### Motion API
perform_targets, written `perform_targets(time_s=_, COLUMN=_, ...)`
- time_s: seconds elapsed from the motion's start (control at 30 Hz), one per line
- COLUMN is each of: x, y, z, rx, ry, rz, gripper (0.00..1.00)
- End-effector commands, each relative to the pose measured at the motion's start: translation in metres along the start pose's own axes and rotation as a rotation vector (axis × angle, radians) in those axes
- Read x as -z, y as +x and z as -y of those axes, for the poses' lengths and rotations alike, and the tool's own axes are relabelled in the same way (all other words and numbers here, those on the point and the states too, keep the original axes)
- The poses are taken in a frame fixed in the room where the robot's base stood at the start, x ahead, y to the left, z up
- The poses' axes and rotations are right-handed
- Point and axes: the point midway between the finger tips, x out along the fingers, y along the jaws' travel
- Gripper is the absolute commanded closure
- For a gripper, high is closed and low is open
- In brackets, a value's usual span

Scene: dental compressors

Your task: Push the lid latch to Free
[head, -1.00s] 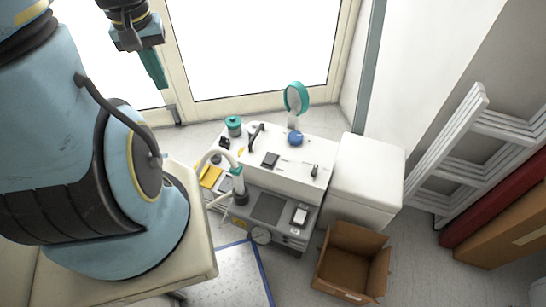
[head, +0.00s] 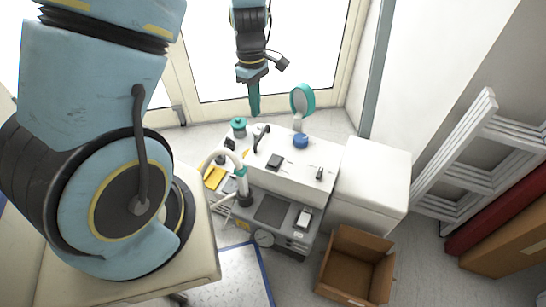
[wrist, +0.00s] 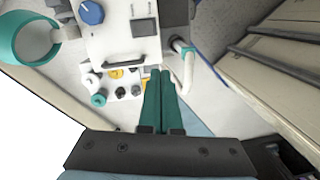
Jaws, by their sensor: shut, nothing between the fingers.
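The white compressor housing (head: 290,158) stands below the window; its top also shows in the wrist view (wrist: 115,40). A small dark upright piece (head: 319,173) sits near its right end and may be the lid latch; no Free marking is readable. A dark curved handle (head: 262,138) stands near the left end, and a dark square plate (head: 275,161) lies between them. My gripper (head: 255,112), with teal fingers, is shut and empty, pointing down above the back left of the housing. In the wrist view its fingers (wrist: 160,75) point toward the housing, apart from it.
A blue knob (head: 300,141) and a teal round-framed piece (head: 303,100) stand at the back of the housing. A teal-capped jar (head: 239,126) is at the left. A curved white hose (head: 233,158) rises in front. A white cabinet (head: 370,175) and an open cardboard box (head: 355,262) are right.

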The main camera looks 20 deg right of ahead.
Motion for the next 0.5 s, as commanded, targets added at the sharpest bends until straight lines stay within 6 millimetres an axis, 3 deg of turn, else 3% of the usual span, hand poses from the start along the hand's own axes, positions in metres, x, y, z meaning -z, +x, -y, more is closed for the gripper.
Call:
perform_targets(time_s=0.03, x=-0.01, y=0.015, z=-0.009, rx=0.018, ry=-0.032, rz=-0.009, gripper=1.0)
perform_targets(time_s=0.2, x=-0.029, y=0.045, z=-0.028, rx=0.039, ry=-0.145, rz=-0.035, gripper=1.0)
perform_targets(time_s=0.5, x=-0.039, y=0.059, z=-0.037, rx=0.044, ry=-0.203, rz=-0.051, gripper=1.0)
